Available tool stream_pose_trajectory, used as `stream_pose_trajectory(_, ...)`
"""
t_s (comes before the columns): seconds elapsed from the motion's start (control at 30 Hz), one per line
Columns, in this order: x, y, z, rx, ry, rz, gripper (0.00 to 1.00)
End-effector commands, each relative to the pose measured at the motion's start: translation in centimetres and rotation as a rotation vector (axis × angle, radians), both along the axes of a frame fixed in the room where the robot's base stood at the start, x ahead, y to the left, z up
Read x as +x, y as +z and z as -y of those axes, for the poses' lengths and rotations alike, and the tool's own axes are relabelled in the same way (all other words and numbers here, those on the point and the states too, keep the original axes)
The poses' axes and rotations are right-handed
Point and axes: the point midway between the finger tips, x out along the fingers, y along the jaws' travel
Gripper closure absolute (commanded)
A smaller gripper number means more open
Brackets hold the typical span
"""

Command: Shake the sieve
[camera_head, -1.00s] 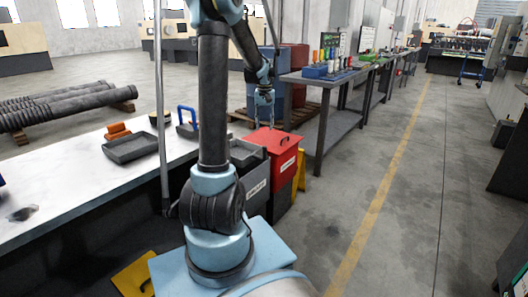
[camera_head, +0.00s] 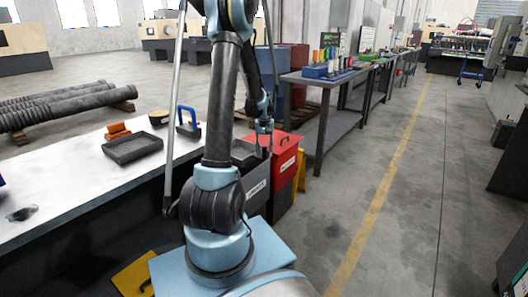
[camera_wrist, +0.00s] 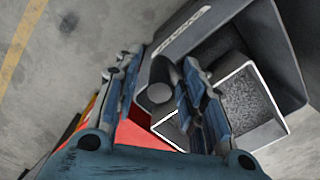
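The sieve (camera_wrist: 252,84), a square frame with a pale rim and a speckled grey inside, lies in the mouth of the dark grey barrel (camera_wrist: 294,63) in the wrist view. A dark rounded handle (camera_wrist: 160,92) shows beside it, between my fingers. My gripper (camera_wrist: 162,100) is open, with one finger on each side of the handle; I cannot tell whether they touch it. In the head view my gripper (camera_head: 264,146) hangs low at the grey barrel (camera_head: 257,188) and the red barrel (camera_head: 285,152). My arm partly hides the grey barrel's opening there.
A white-topped table (camera_head: 70,195) on the left carries a dark tray (camera_head: 132,148), an orange item (camera_head: 117,130) and a blue-handled item (camera_head: 187,123). A grey workbench (camera_head: 335,125) stands behind the barrels.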

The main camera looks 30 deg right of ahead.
Motion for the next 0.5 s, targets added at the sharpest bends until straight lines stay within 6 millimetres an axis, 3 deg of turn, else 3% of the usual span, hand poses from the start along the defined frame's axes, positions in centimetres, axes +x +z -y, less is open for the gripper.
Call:
stream_pose_trajectory(0.33, -0.02, -0.29, 0.00, 0.000, 0.000, 0.000, 0.62)
stream_pose_trajectory(0.5, -0.03, -0.27, 0.01, 0.000, 0.000, 0.000, 1.00)
